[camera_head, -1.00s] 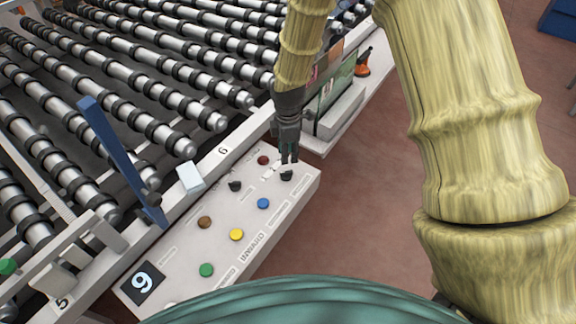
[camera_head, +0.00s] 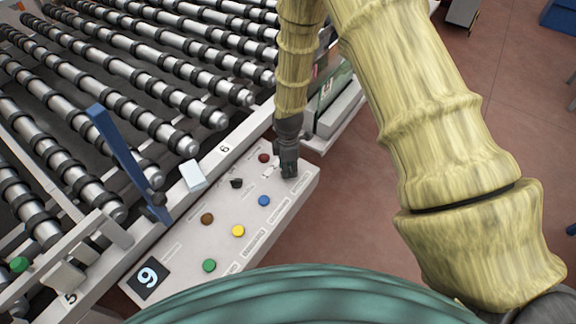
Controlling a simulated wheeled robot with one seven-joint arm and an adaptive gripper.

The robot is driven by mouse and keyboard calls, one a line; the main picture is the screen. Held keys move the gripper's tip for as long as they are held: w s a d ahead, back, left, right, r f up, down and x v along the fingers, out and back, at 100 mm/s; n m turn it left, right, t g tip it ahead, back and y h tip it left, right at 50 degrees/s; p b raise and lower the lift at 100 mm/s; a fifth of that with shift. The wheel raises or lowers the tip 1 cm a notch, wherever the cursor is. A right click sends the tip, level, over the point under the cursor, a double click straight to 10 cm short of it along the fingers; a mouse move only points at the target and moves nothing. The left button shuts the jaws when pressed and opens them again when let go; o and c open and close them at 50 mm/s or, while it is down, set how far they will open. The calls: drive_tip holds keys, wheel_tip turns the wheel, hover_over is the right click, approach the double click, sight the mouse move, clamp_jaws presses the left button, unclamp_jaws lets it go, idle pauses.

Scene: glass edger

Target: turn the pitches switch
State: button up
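The control panel (camera_head: 190,246) is a pale sloped box with coloured buttons and small labels too blurred to read. One black rotary switch (camera_head: 236,183) shows clearly near its middle. A second black switch at the far right end is now hidden by my gripper (camera_head: 289,172). My gripper points down with its fingertips at that switch's place. I cannot tell whether the fingers touch the switch or are closed on it, nor which switch bears the pitches label.
Buttons close by are red (camera_head: 264,158), blue (camera_head: 264,201), yellow (camera_head: 238,231), brown (camera_head: 207,219) and green (camera_head: 209,265). A roller conveyor (camera_head: 150,95) lies behind the panel, with a blue upright bar (camera_head: 125,160). Open floor (camera_head: 345,215) lies to the right.

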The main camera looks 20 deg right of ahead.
drive_tip(key=shift+f, duration=0.1)
clamp_jaws()
drive_tip(key=shift+m, duration=0.3)
drive_tip(key=m+b, duration=0.1)
drive_tip(key=m, duration=0.1)
drive_tip(key=shift+f+m+b, duration=0.1)
drive_tip(key=shift+m+b, duration=0.2)
drive_tip(key=shift+b, duration=0.1)
drive_tip(key=m+b, duration=0.1)
drive_tip(key=m, duration=0.2)
drive_tip(key=shift+m, duration=0.3)
drive_tip(key=m+b, duration=0.1)
drive_tip(key=m, duration=0.4)
drive_tip(key=shift+s+a+b, duration=0.1)
drive_tip(key=shift+s+b, duration=0.05)
drive_tip(key=shift+b, duration=0.25)
drive_tip(key=m, duration=0.6)
drive_tip(key=shift+a+b, duration=0.15)
drive_tip(key=shift+b, duration=0.25)
